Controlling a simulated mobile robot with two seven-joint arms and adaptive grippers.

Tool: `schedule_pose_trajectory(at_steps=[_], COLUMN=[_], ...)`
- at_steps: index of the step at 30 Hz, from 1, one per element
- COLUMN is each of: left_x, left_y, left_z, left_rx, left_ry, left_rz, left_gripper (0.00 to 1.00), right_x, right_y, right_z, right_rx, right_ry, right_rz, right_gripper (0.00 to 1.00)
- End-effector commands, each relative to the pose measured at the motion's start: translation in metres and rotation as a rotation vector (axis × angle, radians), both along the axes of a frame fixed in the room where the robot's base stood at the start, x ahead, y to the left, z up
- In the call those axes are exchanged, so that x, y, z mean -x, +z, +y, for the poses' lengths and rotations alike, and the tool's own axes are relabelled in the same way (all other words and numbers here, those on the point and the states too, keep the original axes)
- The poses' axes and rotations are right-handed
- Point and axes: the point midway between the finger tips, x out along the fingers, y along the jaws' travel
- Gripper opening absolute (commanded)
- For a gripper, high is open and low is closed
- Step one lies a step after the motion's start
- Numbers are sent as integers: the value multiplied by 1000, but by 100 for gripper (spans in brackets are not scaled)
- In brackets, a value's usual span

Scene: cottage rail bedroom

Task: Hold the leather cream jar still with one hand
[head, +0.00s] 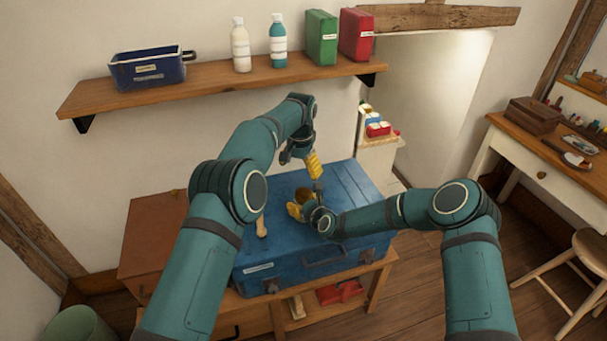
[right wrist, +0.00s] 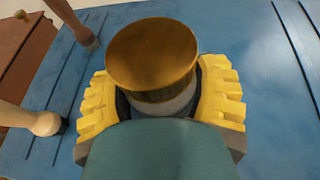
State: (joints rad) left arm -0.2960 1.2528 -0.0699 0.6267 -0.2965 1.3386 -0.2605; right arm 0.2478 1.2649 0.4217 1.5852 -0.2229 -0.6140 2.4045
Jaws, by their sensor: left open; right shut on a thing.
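The leather cream jar (right wrist: 152,58) has a round brown-gold lid and a pale body. It stands on the blue suitcase (head: 335,190); its lid also shows in the head view (head: 303,195). My right gripper (right wrist: 160,100) is shut on the jar, with a yellow finger on either side of its body. In the head view my right gripper (head: 298,208) comes in from the right, low over the suitcase. My left gripper (head: 313,165) is open, behind and slightly right of the jar, above the suitcase. Its fingertips are apart from the jar lid.
A wooden-handled tool (head: 262,226) stands on the suitcase left of the jar; two wooden handles show in the right wrist view (right wrist: 42,123). A wall shelf (head: 215,82) holds a blue bin, bottles and boxes. A brown case (head: 150,235) lies left of the suitcase.

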Motion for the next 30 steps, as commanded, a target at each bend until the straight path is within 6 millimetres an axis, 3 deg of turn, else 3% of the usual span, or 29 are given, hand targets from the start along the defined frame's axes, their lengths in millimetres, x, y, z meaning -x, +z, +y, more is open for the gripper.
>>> schedule_pose_trajectory(at_steps=[30], left_x=[7], left_y=[-13], left_z=[-8], left_rx=[-30], left_ry=[-1962], left_rz=[35], left_gripper=[85], right_x=[-1], right_y=[1], right_z=[0], right_rx=[-1], right_ry=[0], right_rz=[-2], right_gripper=[0])
